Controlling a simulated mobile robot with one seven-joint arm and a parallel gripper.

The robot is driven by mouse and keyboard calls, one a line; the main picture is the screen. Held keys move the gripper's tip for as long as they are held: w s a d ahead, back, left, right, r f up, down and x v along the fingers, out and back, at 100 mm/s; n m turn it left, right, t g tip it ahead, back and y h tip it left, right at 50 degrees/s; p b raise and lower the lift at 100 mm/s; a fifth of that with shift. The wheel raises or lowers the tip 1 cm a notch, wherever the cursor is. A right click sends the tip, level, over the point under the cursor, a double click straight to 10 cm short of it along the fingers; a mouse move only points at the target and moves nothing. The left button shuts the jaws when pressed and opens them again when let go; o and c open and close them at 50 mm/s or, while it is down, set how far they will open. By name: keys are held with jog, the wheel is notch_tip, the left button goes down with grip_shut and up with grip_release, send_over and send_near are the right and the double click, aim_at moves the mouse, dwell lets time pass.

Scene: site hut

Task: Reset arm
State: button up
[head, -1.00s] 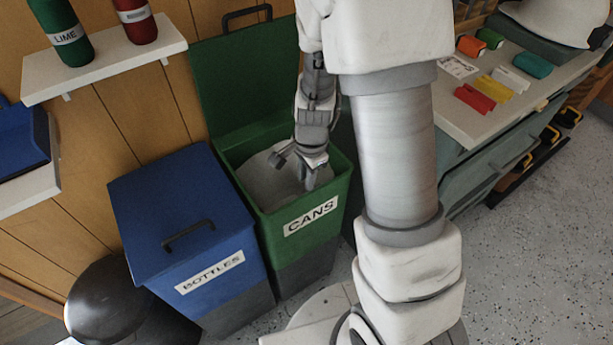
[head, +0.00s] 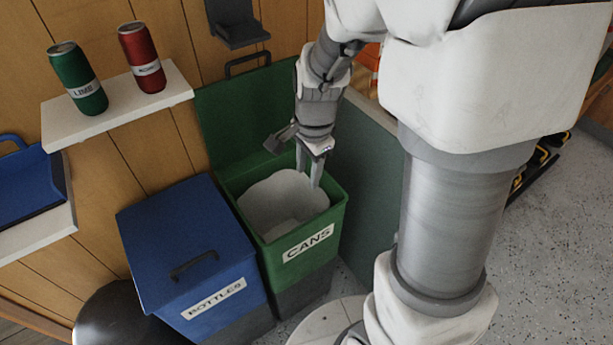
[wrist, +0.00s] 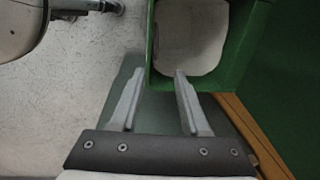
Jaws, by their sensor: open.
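My gripper (head: 311,172) is open and empty in the head view, with its fingers pointing down over the back right rim of the open green cans bin (head: 262,262). In the wrist view, the two fingers of my gripper (wrist: 157,78) are spread apart with nothing between them. The green bin (wrist: 153,45) and its pale liner lie beyond the fingertips there. No can shows inside the part of the liner that I see.
The blue bottles bin (head: 165,245) with its lid shut stands left of the green bin. A green can (head: 80,85) and a red can (head: 143,62) stand on a white wall shelf (head: 120,112).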

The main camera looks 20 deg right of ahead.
jog(key=shift+r, duration=0.6)
jog(key=shift+r, duration=0.1)
jog(key=s+r+n+t+p, duration=0.2)
jog(key=s+r+n+p, duration=0.3)
jog(key=r, duration=0.8)
jog(key=s+r+n+t+p, duration=0.2)
jog(key=s+r+n+p, duration=0.4)
jog(key=s+r+n, duration=0.3)
notch_tip(320, 180, up, 4)
jog(key=shift+f, duration=0.1)
jog(key=shift+w+d, duration=0.1)
